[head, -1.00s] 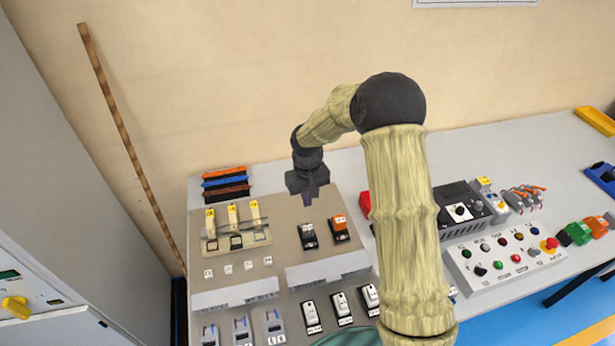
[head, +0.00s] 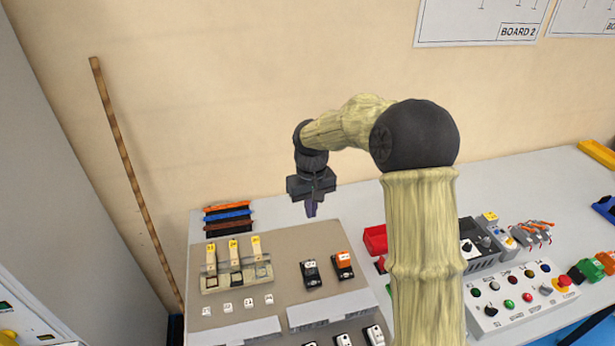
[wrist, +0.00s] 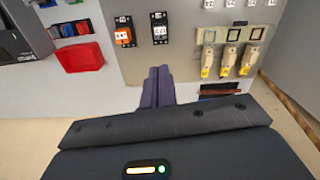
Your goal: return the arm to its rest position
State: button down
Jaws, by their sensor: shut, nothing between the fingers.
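My gripper (head: 311,209) hangs above the back part of the table, fingers pointing down, over the rear edge of the beige panel. In the wrist view its two purple-grey fingers (wrist: 157,86) lie side by side with no gap and nothing between them. My arm is raised and bent, with its upper link upright in front of the table. The gripper is clear of the panel's parts; the orange-topped module (head: 343,265) and the black module (head: 311,273) stand on the panel in front of it.
The beige panel (head: 283,245) also carries several yellow-handled switches (head: 234,250). A red bin (head: 376,240) stands right of the panel. A push-button box (head: 520,296) is farther right. Coloured strips (head: 228,215) lie at the back left. A grey cabinet (head: 70,200) stands at the left.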

jog(key=s+d+m+t, duration=0.1)
jog(key=s+d, duration=0.4)
jog(key=s, duration=0.6)
jog(key=s+d+m+t, duration=0.1)
jog(key=s+d+m, duration=0.2)
jog(key=s+d, duration=0.3)
jog(key=s, duration=0.5)
jog(key=shift+d+t, duration=0.2)
jog(key=shift+t, duration=0.1)
jog(key=shift+r, duration=0.1)
